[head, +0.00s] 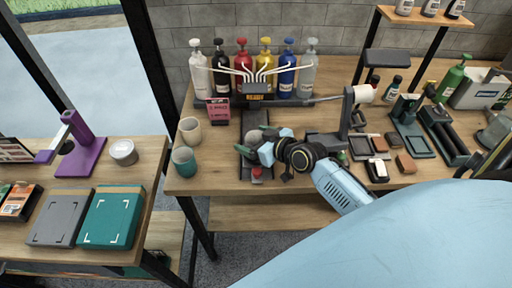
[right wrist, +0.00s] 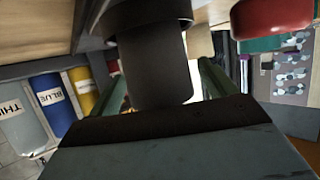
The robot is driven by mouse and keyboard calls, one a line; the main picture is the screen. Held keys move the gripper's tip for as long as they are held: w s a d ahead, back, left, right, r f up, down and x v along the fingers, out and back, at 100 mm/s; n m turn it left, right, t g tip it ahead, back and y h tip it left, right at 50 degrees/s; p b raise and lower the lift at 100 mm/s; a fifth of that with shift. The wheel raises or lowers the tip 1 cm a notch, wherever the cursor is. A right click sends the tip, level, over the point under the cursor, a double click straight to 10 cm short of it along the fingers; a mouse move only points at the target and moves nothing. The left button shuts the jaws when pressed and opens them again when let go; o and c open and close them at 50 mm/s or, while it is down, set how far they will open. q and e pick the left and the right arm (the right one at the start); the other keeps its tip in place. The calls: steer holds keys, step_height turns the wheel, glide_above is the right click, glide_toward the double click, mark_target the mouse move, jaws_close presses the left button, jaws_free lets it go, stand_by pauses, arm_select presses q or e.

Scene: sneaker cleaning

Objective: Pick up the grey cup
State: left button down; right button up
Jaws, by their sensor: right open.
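My right gripper (head: 258,150) is over the front of the right table, at a narrow black stand (head: 248,166). Its fingers are open. In the right wrist view a dark grey, cup-like cylinder (right wrist: 152,65) stands between the two open fingers (right wrist: 165,85), with a wider dark rim; I see no grip on it. A beige-grey cup (head: 190,133) and a teal cup (head: 184,163) stand at the table's left edge, apart from the gripper. My left gripper is not in view.
A red button (head: 257,171) is at the stand's front; a red round part shows in the wrist view (right wrist: 272,18). Coloured pump bottles (head: 265,68) line the back. A paper-roll stand (head: 348,112) is on the right. The wood between cups and black stand is clear.

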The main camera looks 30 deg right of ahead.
steer(key=shift+w+a+f, duration=0.15)
steer(key=shift+w+f, duration=0.05)
steer(key=shift+w, duration=0.3)
steer(key=c, duration=1.1)
